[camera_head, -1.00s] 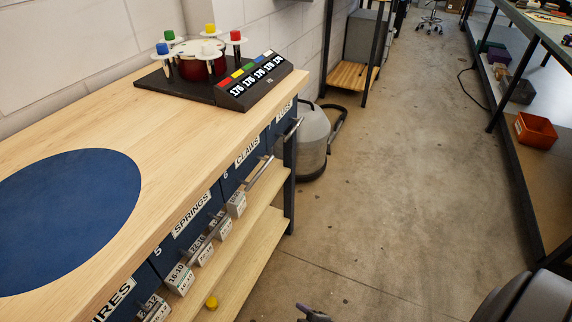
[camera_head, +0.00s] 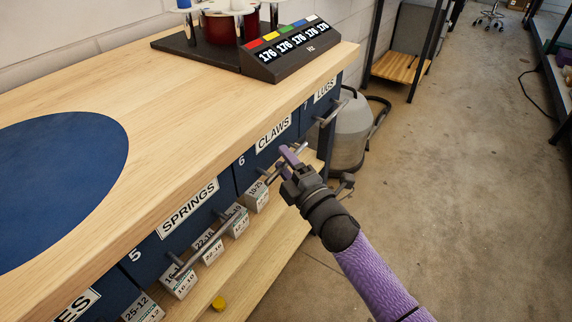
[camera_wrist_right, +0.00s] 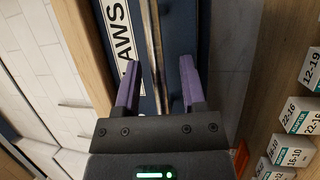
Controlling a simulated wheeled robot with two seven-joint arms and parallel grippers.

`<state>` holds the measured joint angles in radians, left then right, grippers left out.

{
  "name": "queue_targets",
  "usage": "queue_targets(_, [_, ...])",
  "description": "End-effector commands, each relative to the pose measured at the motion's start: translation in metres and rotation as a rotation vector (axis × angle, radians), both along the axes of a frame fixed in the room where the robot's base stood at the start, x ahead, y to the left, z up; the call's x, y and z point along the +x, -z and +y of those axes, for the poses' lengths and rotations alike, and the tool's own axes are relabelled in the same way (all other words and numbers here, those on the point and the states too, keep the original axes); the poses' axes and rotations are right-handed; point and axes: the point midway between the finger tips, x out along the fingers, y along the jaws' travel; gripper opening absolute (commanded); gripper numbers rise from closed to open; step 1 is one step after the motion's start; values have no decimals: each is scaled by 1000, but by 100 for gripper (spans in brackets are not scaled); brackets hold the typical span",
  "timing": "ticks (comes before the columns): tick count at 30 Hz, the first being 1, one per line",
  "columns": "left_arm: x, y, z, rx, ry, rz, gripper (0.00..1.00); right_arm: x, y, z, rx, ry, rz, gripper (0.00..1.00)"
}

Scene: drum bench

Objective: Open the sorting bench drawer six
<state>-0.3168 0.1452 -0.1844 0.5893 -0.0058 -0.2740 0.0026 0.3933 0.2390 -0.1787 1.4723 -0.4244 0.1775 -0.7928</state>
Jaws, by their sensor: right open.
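Drawer six (camera_head: 242,177), labelled CLAWS (camera_head: 273,134), is in the front of the wooden-topped bench and looks closed. Its metal bar handle (camera_head: 300,149) is partly hidden by my right gripper (camera_head: 286,160). That gripper has purple fingers and reaches up to the handle from the lower right. In the right wrist view the fingers (camera_wrist_right: 159,85) stand open, with the handle bar (camera_wrist_right: 153,40) running between their directions. I cannot tell whether the tips are past the bar or touch it. My left gripper is not in view.
The SPRINGS drawer (camera_head: 188,208) with its own handle is to the left, the LUGS drawer (camera_head: 325,90) to the right. Several labelled boxes (camera_head: 237,221) stand on the shelf below. The floor (camera_head: 450,200) to the right is clear.

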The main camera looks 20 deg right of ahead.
Motion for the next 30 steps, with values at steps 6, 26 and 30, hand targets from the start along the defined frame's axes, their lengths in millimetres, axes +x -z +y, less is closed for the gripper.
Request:
queue_targets(6, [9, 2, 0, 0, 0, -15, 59, 0, 0, 0, 1, 0, 0, 46])
queue_targets(26, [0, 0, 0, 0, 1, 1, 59, 0, 0, 0, 1, 1, 1, 0])
queue_targets(30, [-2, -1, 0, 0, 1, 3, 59, 0, 0, 0, 1, 1, 2, 0])
